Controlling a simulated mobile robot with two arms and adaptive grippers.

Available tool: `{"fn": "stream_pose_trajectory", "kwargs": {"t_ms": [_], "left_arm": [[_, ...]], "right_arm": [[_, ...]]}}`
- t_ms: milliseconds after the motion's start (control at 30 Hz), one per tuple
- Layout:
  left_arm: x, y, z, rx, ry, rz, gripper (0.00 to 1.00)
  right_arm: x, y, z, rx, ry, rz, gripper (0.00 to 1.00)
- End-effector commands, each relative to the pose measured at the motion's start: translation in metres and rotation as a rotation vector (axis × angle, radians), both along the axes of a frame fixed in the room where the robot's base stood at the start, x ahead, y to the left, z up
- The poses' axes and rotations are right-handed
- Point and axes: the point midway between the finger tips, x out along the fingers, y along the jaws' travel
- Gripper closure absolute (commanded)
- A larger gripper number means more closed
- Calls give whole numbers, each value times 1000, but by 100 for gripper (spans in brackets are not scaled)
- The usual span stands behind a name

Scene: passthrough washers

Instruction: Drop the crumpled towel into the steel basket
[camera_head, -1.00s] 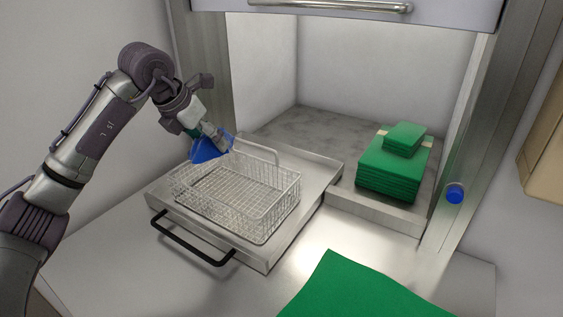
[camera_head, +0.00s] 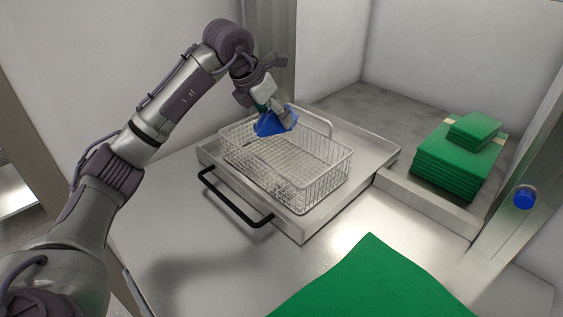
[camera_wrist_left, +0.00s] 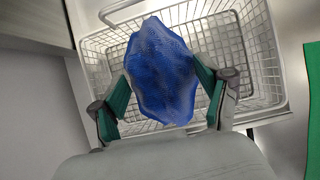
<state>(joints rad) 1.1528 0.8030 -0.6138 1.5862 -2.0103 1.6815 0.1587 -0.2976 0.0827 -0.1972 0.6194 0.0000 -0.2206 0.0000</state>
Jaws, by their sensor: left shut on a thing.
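The crumpled blue towel (camera_head: 272,122) is held in my left gripper (camera_head: 277,111) above the far left part of the steel basket. In the left wrist view the towel (camera_wrist_left: 162,72) sits between the two green-padded fingers of the left gripper (camera_wrist_left: 165,92), with the basket mesh (camera_wrist_left: 262,55) behind it. The steel basket (camera_head: 318,178) is a wire basket with a raised handle, standing on a metal tray. Its visible floor is empty; the part behind the towel is hidden. My right gripper is not in view.
The metal tray (camera_head: 375,165) has a black front handle (camera_head: 232,203). A stack of folded green towels (camera_head: 447,165) is in the recess at right. A green cloth (camera_head: 375,285) lies on the near counter. A blue button (camera_head: 524,197) is on the right post.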

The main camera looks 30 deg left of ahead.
Motion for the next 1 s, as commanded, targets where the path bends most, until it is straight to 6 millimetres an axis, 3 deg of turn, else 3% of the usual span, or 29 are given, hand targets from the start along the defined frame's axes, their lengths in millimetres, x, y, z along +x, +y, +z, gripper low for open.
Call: {"fn": "stream_pose_trajectory", "kwargs": {"t_ms": [200, 233, 367, 767, 1000], "left_arm": [[0, 0, 1, -1, -2, 0, 62], [0, 0, 1, -1, -2, 0, 21], [0, 0, 1, -1, -2, 0, 0], [-1, 1, 4, -1, -2, 0, 0], [-19, 7, 39, 0, -6, 0, 0]], "right_arm": [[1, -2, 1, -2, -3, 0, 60], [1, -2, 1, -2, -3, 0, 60], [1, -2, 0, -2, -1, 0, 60], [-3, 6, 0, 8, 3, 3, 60], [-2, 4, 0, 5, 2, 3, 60]]}}
